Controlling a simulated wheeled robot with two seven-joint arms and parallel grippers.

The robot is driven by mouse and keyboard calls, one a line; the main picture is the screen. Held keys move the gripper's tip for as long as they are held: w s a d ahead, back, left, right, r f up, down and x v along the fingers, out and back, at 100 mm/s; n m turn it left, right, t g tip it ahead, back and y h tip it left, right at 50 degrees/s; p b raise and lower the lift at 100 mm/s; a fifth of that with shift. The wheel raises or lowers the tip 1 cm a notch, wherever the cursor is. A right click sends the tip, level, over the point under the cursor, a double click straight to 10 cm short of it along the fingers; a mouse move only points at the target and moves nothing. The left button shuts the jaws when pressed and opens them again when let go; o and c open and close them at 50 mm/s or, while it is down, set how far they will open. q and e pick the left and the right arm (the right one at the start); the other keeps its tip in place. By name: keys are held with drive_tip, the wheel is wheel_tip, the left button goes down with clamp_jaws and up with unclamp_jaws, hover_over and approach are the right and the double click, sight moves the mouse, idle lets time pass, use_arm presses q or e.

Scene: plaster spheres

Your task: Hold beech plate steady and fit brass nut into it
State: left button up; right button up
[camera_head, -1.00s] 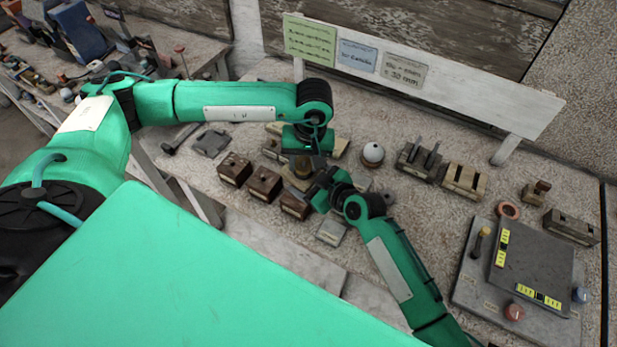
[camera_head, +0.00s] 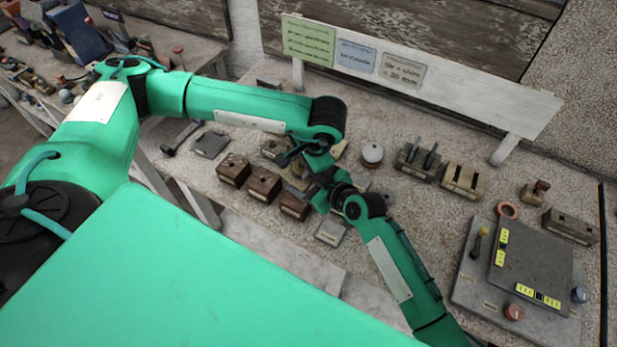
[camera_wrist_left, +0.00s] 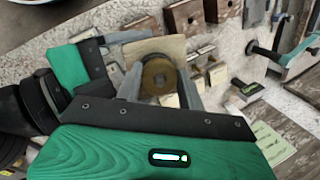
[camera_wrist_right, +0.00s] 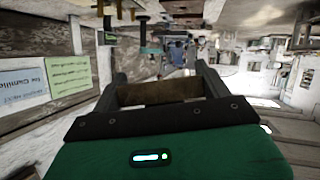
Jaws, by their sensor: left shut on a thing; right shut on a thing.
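The brass nut (camera_wrist_left: 158,76) is a round golden-brown piece with a hole, between the fingers of my left gripper (camera_wrist_left: 160,88), which is shut on it. The beech plate (camera_wrist_left: 152,46) is a pale board just behind the nut in the left wrist view. Whether the nut touches or sits in the plate cannot be told. My right gripper (camera_wrist_right: 160,92) is shut on the plate, which shows edge-on as a brown bar (camera_wrist_right: 158,93). In the head view my left gripper (camera_head: 302,166) is beside my right gripper (camera_head: 316,187), and the nut is mostly hidden.
Dark wooden blocks (camera_head: 263,184) stand left of the grippers. A white round knob (camera_head: 372,153), slotted blocks (camera_head: 463,180) and a grey panel (camera_head: 530,262) are to the right. A white signboard (camera_head: 420,75) stands behind. Some bench is clear between the knob and panel.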

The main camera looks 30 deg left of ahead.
use_arm(q)
drive_tip(key=shift+w+a+r, duration=0.1)
drive_tip(key=shift+w+a, duration=0.05)
drive_tip(key=o, duration=0.9)
drive_tip(key=shift+o, duration=1.2)
drive_tip(key=shift+c, duration=1.4)
